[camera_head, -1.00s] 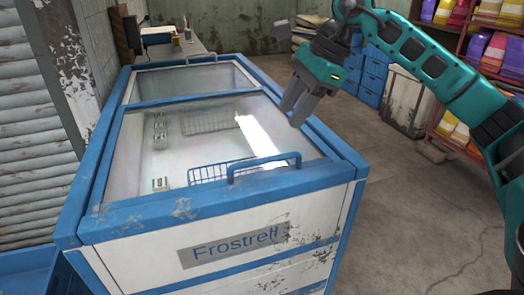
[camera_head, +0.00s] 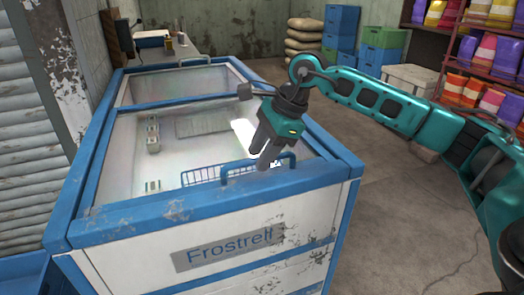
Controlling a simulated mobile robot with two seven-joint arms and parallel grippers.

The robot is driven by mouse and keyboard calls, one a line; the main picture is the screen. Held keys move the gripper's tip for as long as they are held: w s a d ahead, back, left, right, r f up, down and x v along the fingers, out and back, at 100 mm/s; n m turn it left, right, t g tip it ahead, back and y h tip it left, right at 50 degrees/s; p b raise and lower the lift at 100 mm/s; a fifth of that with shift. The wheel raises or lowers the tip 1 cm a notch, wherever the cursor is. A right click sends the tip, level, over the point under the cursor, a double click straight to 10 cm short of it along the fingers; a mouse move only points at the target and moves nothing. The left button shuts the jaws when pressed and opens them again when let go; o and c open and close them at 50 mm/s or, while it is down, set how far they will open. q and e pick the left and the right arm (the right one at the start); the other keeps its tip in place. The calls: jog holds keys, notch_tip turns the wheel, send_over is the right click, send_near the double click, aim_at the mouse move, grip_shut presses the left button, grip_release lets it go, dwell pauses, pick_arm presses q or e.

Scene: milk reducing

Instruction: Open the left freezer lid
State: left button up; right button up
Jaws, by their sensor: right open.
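The chest freezer (camera_head: 215,248) has a blue frame, worn white walls and a "Frostrell" label. Its near glass lid (camera_head: 115,160) lies flat and shut, with a blue handle (camera_head: 232,173) along the front edge. A second glass lid (camera_head: 180,84) is behind it, also shut, with a handle at the far end. My right gripper (camera_head: 263,160) is open and points down just above the near handle, covering part of it. I cannot tell whether it touches the handle. My left gripper is not in view.
A shelf of colourful bags (camera_head: 475,55) stands at the right. Blue crates (camera_head: 340,27) and stacked sacks (camera_head: 304,38) are at the back.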

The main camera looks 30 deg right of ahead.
grip_shut()
dwell(0.4)
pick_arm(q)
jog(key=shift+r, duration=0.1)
pick_arm(e)
jog(key=shift+w, duration=0.1)
